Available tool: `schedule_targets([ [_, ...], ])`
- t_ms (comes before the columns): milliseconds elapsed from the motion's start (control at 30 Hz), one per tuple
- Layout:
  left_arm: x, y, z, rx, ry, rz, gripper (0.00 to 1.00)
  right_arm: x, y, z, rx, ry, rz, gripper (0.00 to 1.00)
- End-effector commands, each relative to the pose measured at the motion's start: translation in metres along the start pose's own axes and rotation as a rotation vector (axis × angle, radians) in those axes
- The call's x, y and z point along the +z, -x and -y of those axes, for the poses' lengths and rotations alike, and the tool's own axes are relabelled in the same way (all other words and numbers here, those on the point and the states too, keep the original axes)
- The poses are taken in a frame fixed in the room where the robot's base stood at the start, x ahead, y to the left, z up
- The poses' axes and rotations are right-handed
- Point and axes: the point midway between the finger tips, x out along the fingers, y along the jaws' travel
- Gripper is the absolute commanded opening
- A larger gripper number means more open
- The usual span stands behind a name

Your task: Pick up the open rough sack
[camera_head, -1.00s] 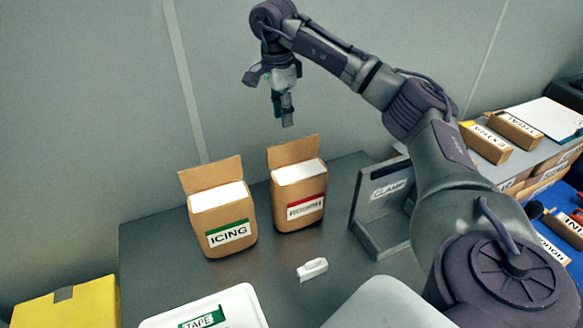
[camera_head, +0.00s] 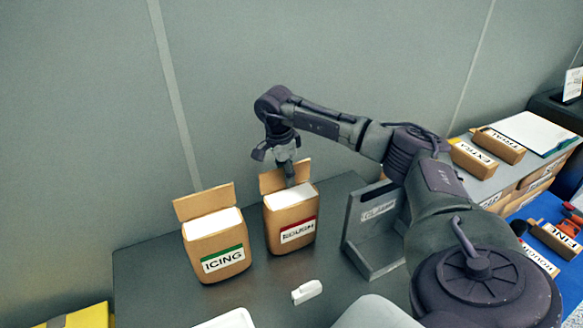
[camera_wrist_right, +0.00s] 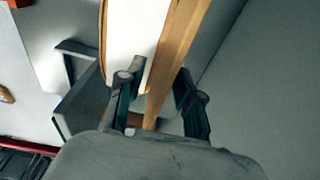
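The open rough sack (camera_head: 290,233) is a brown bag with a red-striped label, standing upright on the dark table with white contents showing at its top. Its back flap stands up. My right gripper (camera_head: 287,177) is pointed down at this flap, just above the white fill. In the right wrist view its two fingers (camera_wrist_right: 161,82) are apart, one on each side of the brown flap (camera_wrist_right: 178,50), with the white contents (camera_wrist_right: 133,30) to the left. Whether a finger touches the flap is unclear. My left gripper is out of view.
The icing sack (camera_head: 215,248) stands close on the left, flap up. A grey clamp stand (camera_head: 362,243) is on the right. A small white object (camera_head: 307,291) lies in front. A white tray (camera_head: 230,320) and yellow box (camera_head: 88,318) are at the lower edge.

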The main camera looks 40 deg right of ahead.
Motion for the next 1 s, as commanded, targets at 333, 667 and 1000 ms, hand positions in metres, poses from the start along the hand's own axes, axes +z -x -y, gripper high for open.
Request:
schedule_targets([
  [333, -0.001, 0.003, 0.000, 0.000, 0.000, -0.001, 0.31, 0.000, -0.011, 0.000, 0.000, 0.000, 0.000, 0.35],
  [667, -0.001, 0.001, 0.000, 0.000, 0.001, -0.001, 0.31, 0.001, -0.013, 0.000, 0.001, 0.000, 0.000, 0.35],
  [1000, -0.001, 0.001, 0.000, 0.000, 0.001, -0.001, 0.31, 0.001, -0.015, 0.000, 0.001, 0.000, 0.000, 0.35],
])
